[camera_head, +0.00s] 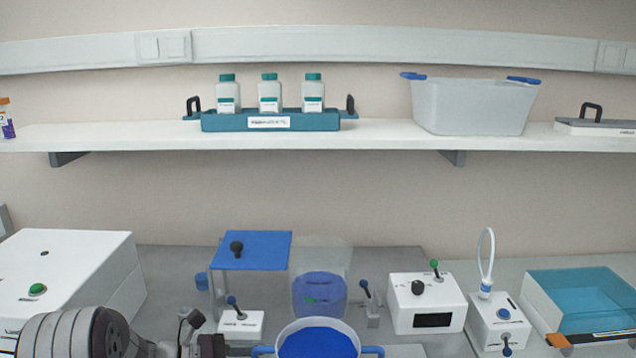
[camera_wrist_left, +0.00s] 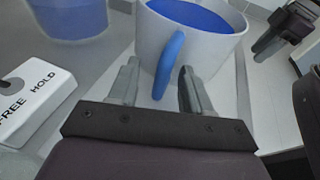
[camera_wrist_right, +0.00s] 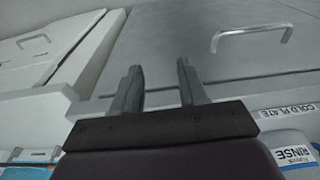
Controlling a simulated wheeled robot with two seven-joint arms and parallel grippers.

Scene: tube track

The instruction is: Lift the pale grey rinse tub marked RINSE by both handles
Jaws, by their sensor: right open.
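The pale grey rinse tub (camera_head: 345,327) with blue liquid and blue side handles stands at the bottom middle of the head view, its lower part cut off. In the left wrist view, the tub (camera_wrist_left: 213,55) shows its near blue handle (camera_wrist_left: 170,62). My left gripper (camera_wrist_left: 158,72) is open, with one finger on either side of that handle. My right gripper (camera_wrist_right: 158,80) is open and empty, in front of grey panels. A RINSE label (camera_wrist_right: 295,155) shows at the lower right of the right wrist view. The right gripper's contact with the other handle is not seen.
A blue-topped stand (camera_head: 262,250) and a clear vessel with blue contents (camera_head: 318,290) stand behind the tub. A white control box (camera_head: 427,303) is to the right. A FREE/HOLD switch box (camera_wrist_left: 35,105) is near my left gripper. Another grey tub (camera_head: 470,108) is on the shelf.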

